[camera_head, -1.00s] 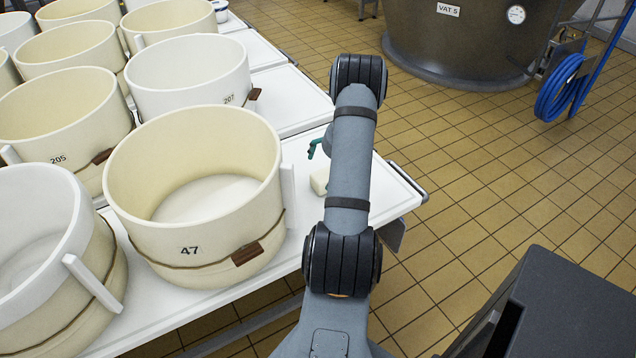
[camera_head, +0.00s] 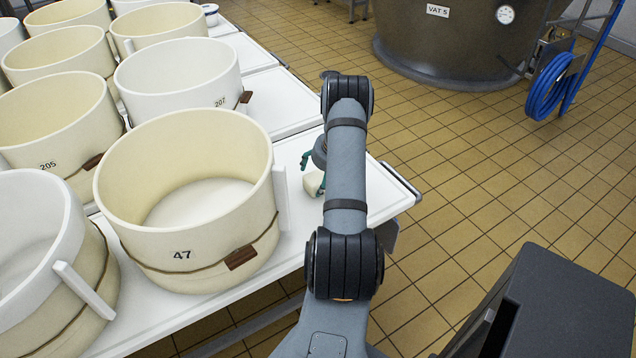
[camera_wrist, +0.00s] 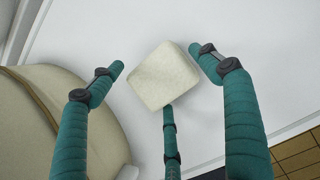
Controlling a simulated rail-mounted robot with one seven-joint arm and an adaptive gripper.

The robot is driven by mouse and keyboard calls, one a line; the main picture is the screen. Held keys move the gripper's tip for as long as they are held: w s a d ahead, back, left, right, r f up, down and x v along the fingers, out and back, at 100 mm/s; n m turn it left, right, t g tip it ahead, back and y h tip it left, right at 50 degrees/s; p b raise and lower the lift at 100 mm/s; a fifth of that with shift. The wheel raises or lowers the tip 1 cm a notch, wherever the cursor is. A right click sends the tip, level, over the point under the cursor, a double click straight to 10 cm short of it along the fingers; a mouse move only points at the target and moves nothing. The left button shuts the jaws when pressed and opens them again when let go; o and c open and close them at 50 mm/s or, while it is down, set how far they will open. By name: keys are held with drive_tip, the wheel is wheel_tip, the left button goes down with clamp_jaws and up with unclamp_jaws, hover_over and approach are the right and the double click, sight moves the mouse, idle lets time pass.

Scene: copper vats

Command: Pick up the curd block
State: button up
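The curd block (camera_wrist: 164,76) is a pale cream cube with rounded edges on the white table. In the wrist view it sits between the spread teal fingers of my gripper (camera_wrist: 158,70), with a gap on the left and a smaller gap on the right. A third finger points at its near side, and I cannot tell if it touches. In the head view the block (camera_head: 313,183) lies right of the vat marked 47, partly hidden by my arm. My gripper (camera_head: 314,170) shows there as teal fingers around the block; it is open.
A cream mould marked 47 (camera_head: 190,215) stands close left of the block, its side also in the wrist view (camera_wrist: 60,125). More moulds fill the table's left. The table's right edge (camera_head: 400,185) is near. A large vat marked VAT 5 (camera_head: 440,45) stands behind on the tiled floor.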

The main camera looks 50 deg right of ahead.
drive_tip(key=c, duration=1.6)
